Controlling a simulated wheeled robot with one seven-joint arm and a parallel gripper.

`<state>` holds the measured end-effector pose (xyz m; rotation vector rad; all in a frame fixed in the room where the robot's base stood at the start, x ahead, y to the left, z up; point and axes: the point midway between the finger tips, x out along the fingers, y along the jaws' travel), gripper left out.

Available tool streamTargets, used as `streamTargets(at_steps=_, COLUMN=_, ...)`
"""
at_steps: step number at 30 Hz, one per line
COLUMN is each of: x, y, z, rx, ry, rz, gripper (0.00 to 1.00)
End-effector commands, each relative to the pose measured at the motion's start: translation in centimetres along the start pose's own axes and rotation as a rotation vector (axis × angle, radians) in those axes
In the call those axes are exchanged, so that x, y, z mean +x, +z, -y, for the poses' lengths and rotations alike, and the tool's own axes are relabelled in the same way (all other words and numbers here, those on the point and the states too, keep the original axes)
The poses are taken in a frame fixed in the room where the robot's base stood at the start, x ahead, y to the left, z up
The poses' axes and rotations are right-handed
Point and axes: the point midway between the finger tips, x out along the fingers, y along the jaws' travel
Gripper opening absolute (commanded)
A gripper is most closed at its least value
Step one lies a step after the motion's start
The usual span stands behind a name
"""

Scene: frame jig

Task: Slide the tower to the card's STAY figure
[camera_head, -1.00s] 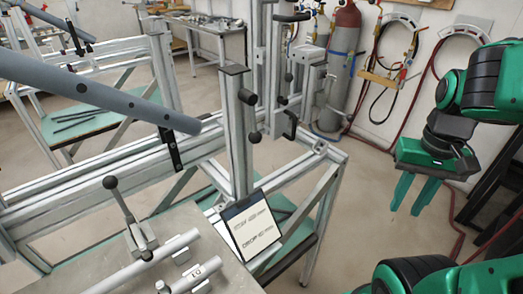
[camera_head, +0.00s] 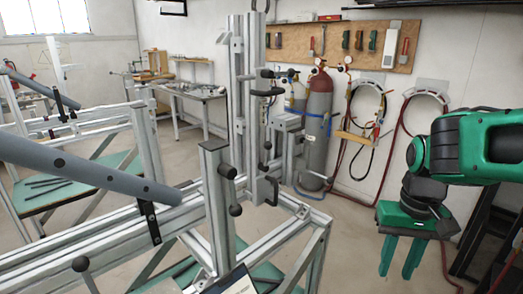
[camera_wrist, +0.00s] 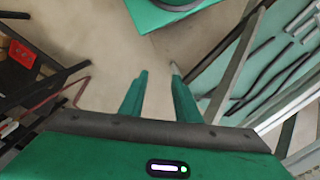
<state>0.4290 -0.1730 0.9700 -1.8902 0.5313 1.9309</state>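A tall grey aluminium tower (camera_head: 237,110) stands upright on the frame jig in the middle of the head view, with black knobs and handles. A shorter capped post (camera_head: 217,195) stands in front of it. The card (camera_head: 236,284) shows only as a strip at the bottom edge; its text and figures cannot be read here. My gripper (camera_head: 400,264) hangs at the right, fingers down, apart from the frame and empty. In the wrist view my gripper (camera_wrist: 158,84) shows two green fingers spread apart over the floor.
The jig's long rail (camera_head: 100,238) runs left, with a grey tube (camera_head: 95,172) above it. A gas cylinder (camera_head: 318,125) and hoses stand behind. Bare floor lies between the frame and my arm. In the wrist view, dark rods (camera_wrist: 270,75) lie on a green shelf.

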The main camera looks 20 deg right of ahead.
Motion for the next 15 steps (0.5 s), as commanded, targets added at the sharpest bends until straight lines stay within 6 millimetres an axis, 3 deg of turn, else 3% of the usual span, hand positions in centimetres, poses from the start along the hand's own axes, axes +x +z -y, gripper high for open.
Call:
streamTargets(at_steps=2, x=-1.1, y=-0.6, z=0.4, rx=-0.035, ry=-0.01, rz=-0.035, gripper=0.3)
streamTargets(at_steps=5, x=-3.0, y=-4.5, z=3.3, rx=-0.153, ry=-0.019, rz=-0.093, gripper=0.3)
streamTargets(at_steps=9, x=-6.7, y=-11.1, z=11.1, rx=-0.398, ry=-0.053, rz=-0.208, gripper=0.3)
streamTargets(at_steps=12, x=-9.1, y=-14.3, z=17.4, rx=-0.562, ry=-0.086, rz=-0.287, gripper=0.3)
streamTargets(at_steps=15, x=-10.8, y=-16.1, z=22.6, rx=-0.688, ry=-0.117, rz=-0.343, gripper=0.3)
